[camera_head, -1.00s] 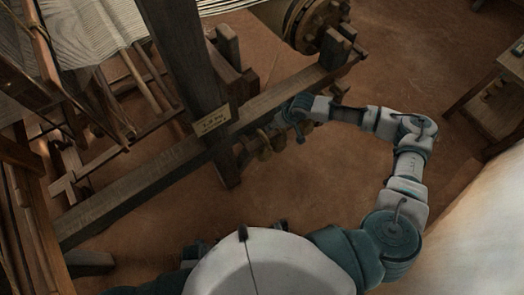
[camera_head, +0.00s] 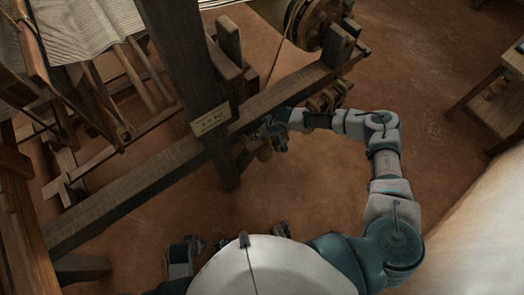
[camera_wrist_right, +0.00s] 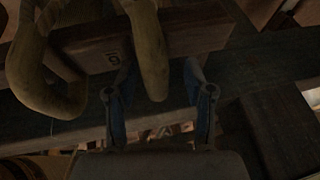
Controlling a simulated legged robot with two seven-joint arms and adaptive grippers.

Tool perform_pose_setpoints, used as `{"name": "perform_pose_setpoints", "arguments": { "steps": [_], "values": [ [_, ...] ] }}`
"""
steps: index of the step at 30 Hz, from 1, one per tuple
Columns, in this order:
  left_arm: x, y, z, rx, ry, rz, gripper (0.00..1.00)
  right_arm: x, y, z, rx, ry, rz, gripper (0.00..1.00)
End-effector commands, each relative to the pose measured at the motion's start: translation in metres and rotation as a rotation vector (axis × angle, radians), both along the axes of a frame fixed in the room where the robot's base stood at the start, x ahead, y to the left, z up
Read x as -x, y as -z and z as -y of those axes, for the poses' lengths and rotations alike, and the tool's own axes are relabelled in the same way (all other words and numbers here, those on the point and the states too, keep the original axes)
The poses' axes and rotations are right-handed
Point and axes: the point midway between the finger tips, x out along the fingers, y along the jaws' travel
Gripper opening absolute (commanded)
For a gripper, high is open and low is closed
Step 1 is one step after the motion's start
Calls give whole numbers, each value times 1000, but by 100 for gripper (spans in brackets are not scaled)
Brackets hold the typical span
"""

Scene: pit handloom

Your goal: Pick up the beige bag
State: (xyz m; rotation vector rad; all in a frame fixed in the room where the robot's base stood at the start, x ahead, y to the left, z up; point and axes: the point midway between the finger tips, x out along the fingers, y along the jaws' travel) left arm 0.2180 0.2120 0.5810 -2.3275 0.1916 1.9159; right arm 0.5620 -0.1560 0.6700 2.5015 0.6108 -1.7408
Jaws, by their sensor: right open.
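I cannot make out a beige bag with certainty in either view. The rounded lower end of a thick beige-brown loop (camera_wrist_right: 151,45) shows between and beyond the fingertips; contact cannot be told. Another curved beige-brown loop (camera_wrist_right: 35,75) hangs to the left.
The long beam (camera_head: 130,190) crosses diagonally. A wooden table (camera_head: 490,95) stands at right. The brown floor between is clear.

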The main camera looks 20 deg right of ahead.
Motion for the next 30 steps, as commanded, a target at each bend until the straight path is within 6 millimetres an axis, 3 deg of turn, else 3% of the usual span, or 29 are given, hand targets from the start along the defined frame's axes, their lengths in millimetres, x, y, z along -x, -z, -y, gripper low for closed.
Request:
{"name": "perform_pose_setpoints", "arguments": {
  "steps": [5,12,30],
  "values": [
    [0,-1,1,0,0,0,51,0,-1,1,-1,0,2,53],
    [-1,0,2,1,0,-1,51,0,0,1,0,0,0,0],
    [-3,-1,2,2,-1,7,51,-2,-10,1,-3,2,5,0]
  ]
}}
